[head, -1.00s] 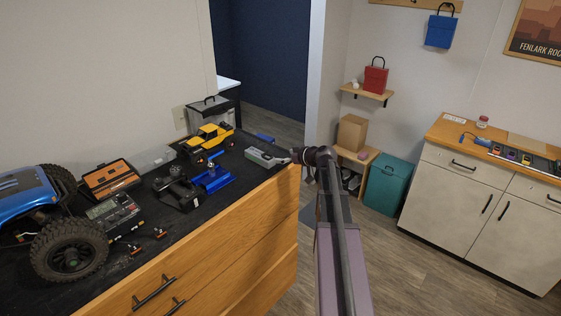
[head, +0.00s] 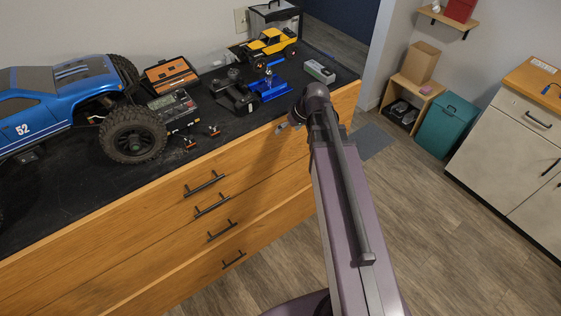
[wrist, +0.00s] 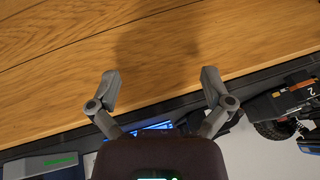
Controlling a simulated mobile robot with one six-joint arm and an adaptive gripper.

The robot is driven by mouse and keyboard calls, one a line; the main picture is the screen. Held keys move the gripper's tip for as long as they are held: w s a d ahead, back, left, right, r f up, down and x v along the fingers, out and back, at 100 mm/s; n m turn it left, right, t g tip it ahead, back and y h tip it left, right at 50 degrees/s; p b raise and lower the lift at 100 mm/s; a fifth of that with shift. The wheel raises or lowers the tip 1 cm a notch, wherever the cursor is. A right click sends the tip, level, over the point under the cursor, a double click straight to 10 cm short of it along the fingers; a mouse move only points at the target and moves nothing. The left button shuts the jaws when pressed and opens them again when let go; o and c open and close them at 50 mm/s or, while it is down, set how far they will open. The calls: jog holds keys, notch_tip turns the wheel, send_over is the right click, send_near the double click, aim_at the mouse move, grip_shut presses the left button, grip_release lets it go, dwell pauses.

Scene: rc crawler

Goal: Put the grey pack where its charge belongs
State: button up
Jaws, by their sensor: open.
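The grey pack (head: 319,71), a small box-like block with a green mark, lies on the black worktop near its far right end. It also shows in the wrist view (wrist: 40,168) at the lower left, partly cut off. My gripper (wrist: 160,84) is open and empty, with its fingers apart over the wooden front of the drawer unit, clear of the pack. In the head view its tips are mostly hidden by my arm. A charger-like box (head: 173,110) sits behind the truck's wheel; its screen is too small to read.
A large blue truck (head: 60,100) fills the worktop's left. A blue stand (head: 270,90), a controller (head: 235,95) and a yellow crawler (head: 270,43) crowd the middle. A teal bin (head: 447,125) and low shelf (head: 412,95) stand right. The floor between the units is open.

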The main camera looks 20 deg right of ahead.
jog(key=s+a+f+m+g+h, duration=0.2)
jog(key=s+a, duration=0.3)
jog(key=s, duration=0.6)
jog(key=shift+a+m+g+h, duration=0.3)
jog(key=shift+a+g+h, duration=0.1)
jog(key=shift+g+h, duration=0.4)
